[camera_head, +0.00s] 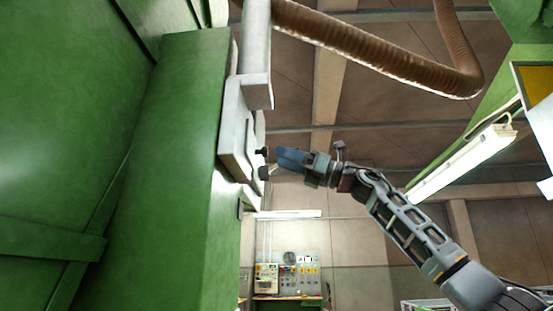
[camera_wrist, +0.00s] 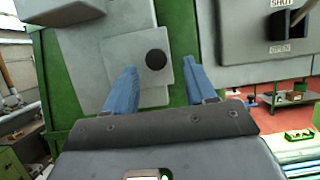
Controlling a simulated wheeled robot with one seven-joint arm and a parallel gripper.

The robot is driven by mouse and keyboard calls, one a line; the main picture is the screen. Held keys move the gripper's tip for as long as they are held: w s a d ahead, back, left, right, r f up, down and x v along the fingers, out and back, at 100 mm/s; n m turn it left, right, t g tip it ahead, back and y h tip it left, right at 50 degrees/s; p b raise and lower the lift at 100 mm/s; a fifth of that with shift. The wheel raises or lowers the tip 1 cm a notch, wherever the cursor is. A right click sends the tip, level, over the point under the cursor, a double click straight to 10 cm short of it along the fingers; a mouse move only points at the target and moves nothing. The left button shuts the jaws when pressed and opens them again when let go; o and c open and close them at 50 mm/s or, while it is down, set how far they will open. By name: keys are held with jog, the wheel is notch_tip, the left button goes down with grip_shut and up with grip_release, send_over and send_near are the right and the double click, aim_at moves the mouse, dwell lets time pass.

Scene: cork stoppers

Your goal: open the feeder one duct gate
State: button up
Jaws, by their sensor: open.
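A black round knob (camera_wrist: 156,60) sits on a pale grey plate (camera_wrist: 151,94) in the wrist view. My gripper (camera_wrist: 161,70) is open, with its blue fingers on either side of the knob in the picture; I cannot tell whether they touch it. At the right edge is a grey box (camera_wrist: 235,30) with a dark lever (camera_wrist: 297,19) between labels reading SHUT and OPEN. Which fitting belongs to feeder one is not readable.
A large green machine body (camera_head: 165,150) fills the left of the head view. A brown corrugated hose (camera_head: 375,55) hangs above my arm. A lamp (camera_head: 465,163) is at the right. A panel with instruments (camera_head: 288,278) stands far behind.

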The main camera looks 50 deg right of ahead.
jog(key=shift+b+v, duration=0.35)
jog(key=shift+v, duration=1.75)
